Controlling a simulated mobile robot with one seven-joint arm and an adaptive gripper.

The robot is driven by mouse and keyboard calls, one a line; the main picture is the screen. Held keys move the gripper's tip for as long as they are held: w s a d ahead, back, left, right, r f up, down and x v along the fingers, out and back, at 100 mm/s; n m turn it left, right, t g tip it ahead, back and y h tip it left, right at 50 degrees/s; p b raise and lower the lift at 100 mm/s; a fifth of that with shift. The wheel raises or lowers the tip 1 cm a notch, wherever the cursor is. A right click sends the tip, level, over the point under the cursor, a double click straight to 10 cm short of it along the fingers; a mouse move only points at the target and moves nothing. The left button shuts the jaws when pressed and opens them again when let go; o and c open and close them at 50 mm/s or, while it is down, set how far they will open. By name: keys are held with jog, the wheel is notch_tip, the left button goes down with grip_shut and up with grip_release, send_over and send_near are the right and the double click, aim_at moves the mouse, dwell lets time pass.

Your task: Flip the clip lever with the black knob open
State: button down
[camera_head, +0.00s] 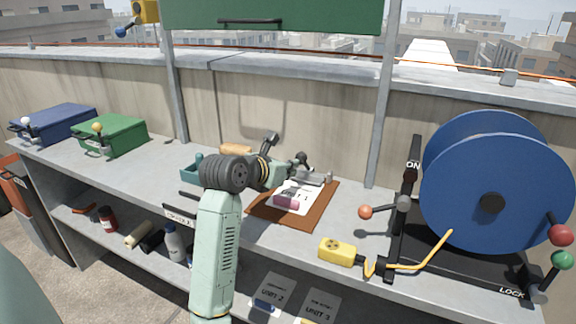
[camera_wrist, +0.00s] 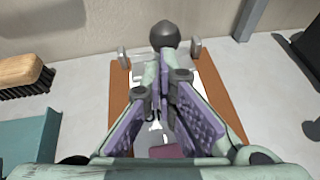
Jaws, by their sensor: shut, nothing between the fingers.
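The black knob (camera_wrist: 165,34) of the clip lever shows in the wrist view just beyond my fingertips. In the head view the knob (camera_head: 302,158) stands above the metal clip (camera_head: 316,176) at the far end of a brown clipboard (camera_head: 262,212). The clipboard also shows in the wrist view (camera_wrist: 120,92). My gripper (camera_wrist: 163,85) is shut and empty, its fingers pointing toward the knob. In the head view my gripper (camera_head: 283,170) is close to the knob's left. The fingers hide most of the lever, so I cannot tell whether they touch it.
White paper and a pink object (camera_head: 288,202) lie on the clipboard. A teal tray (camera_wrist: 30,135) and a brush (camera_wrist: 22,75) are at the left. A yellow box (camera_head: 338,251) and a blue reel (camera_head: 480,180) stand at the right.

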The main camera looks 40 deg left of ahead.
jog(key=r+g+p, duration=0.1)
jog(key=w+r+p, duration=0.1)
jog(key=shift+a+r+g, duration=0.15)
jog(key=shift+r+g, duration=0.15)
jog(key=shift+g, duration=0.1)
jog(key=w+r, duration=0.1)
jog(key=w, duration=0.2)
jog(key=w+a+r, duration=0.1)
jog(key=shift+w+r, duration=0.2)
jog(key=shift+r, duration=0.1)
jog(key=shift+w+a+r, duration=0.15)
jog(key=shift+w+r, duration=0.05)
jog(key=shift+w, duration=0.4)
jog(key=shift+w+a+r, duration=0.1)
jog(key=shift+w+r, duration=0.1)
jog(key=shift+w, duration=0.35)
jog(key=shift+r, duration=0.1)
